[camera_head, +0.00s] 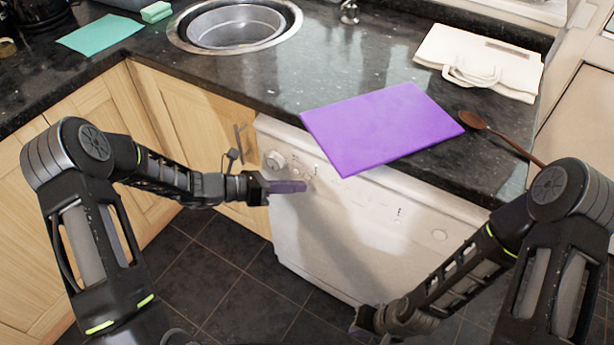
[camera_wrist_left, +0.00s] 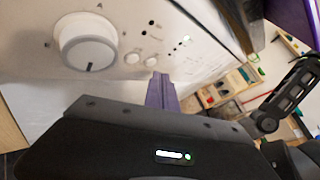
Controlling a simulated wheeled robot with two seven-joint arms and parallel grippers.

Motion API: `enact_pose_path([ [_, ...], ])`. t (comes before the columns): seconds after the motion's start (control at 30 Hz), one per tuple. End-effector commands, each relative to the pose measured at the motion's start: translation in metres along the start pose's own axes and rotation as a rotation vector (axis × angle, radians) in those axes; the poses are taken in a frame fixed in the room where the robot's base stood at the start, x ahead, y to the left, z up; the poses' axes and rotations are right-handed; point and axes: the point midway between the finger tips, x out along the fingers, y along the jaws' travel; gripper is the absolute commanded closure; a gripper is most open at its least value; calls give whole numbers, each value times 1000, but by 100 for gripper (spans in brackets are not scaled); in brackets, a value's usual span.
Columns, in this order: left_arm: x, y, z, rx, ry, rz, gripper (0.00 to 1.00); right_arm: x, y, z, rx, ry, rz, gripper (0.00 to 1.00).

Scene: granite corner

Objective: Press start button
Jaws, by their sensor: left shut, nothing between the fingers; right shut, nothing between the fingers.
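The white appliance (camera_head: 330,235) under the counter has a front panel with a round dial (camera_head: 275,160) and small buttons (camera_head: 309,171). In the left wrist view the dial (camera_wrist_left: 86,42) is at the upper left, and two small round buttons (camera_wrist_left: 142,60) lie to its right. I cannot read which one is start. My left gripper (camera_head: 302,187) is shut and empty, its purple fingers in front of the panel just below the buttons. In the left wrist view its fingertips (camera_wrist_left: 160,76) point at the panel near the right-hand button; contact cannot be told. My right gripper (camera_head: 358,324) is shut and empty, low down.
A purple board (camera_head: 385,128) overhangs the counter edge above the panel. A wooden spoon (camera_head: 475,121) and a folded cloth bag (camera_head: 480,62) lie to its right. A sink (camera_head: 180,38) is set in the dark counter. Wooden cabinets (camera_head: 185,120) stand left of the appliance. The tiled floor below is clear.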

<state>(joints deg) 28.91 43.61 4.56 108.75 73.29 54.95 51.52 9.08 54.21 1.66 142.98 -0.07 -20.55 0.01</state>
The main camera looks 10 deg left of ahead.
Motion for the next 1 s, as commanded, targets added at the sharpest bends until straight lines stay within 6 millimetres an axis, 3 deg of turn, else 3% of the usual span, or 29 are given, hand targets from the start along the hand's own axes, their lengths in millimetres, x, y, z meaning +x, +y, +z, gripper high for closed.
enact_pose_path([
  [1.0, 7, 5, 5, 0, 0, 0, 100, 1, 0, 0, 0, 0, 0, 100],
])
